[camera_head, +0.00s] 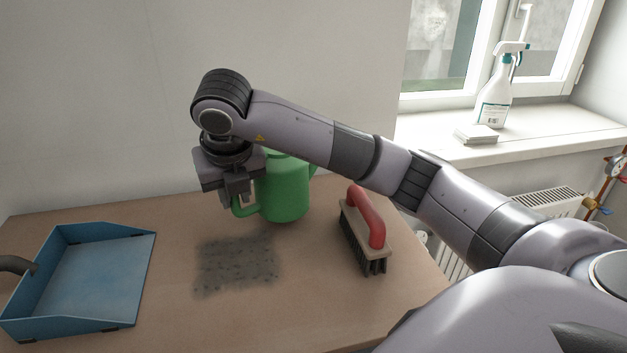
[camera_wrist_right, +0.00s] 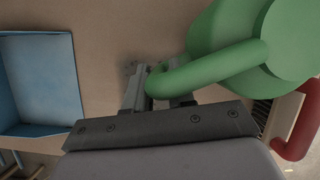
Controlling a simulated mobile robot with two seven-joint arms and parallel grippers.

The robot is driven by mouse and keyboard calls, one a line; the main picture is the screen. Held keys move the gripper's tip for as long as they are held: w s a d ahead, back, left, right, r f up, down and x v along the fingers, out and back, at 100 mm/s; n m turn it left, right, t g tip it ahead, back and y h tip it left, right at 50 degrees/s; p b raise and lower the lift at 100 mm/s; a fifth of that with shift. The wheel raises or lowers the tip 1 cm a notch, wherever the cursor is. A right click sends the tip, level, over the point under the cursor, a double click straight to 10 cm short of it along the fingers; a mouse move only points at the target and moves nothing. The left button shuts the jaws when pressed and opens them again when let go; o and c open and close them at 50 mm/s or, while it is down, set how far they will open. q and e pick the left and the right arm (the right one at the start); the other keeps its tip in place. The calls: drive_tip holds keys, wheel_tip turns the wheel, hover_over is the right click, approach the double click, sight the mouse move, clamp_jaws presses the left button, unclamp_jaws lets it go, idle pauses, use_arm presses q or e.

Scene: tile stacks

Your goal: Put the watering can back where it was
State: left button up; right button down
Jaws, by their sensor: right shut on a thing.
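A green watering can (camera_head: 285,190) stands at the back of the wooden table, close to the wall. Its handle points left, toward my right gripper (camera_head: 238,196). My right gripper reaches down from above and is shut on the handle. The right wrist view shows the handle (camera_wrist_right: 210,68) between the fingers of the right gripper (camera_wrist_right: 157,92), with the can's body (camera_wrist_right: 235,28) at the upper right. The arm hides part of the can's top. I cannot tell whether the can's base touches the table. My left gripper is not in view.
A dark dirt patch (camera_head: 237,264) lies on the table (camera_head: 180,325) in front of the can. A blue dustpan (camera_head: 95,278) is at the left. A brush with a red handle (camera_head: 367,220) stands at the right. A spray bottle (camera_head: 495,100) and a small white stack (camera_head: 476,135) are on the windowsill.

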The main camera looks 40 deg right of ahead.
sight(289, 172)
drive_tip(key=shift+w+d+f+p, duration=0.15)
drive_tip(key=shift+d+f+p, duration=0.3)
drive_tip(key=shift+d, duration=2.1)
drive_tip(key=shift+w+d+f+p, duration=0.2)
drive_tip(key=shift+d+f, duration=0.45)
drive_tip(key=shift+d, duration=1.85)
drive_tip(key=shift+w+d+f+p, duration=0.1)
drive_tip(key=shift+d+f+p, duration=0.4)
drive_tip(key=shift+d, duration=2.05)
drive_tip(key=c, duration=1)
unclamp_jaws()
drive_tip(key=shift+s+f, duration=0.1)
drive_tip(key=shift+f, duration=0.05)
drive_tip(key=shift+o, duration=0.2)
drive_tip(key=v, duration=1)
drive_tip(key=shift+a+r, duration=0.1)
drive_tip(key=shift+r, duration=0.3)
drive_tip(key=shift+s+a+r, duration=0.1)
drive_tip(key=shift+s+r, duration=0.25)
drive_tip(key=shift+r, duration=0.25)
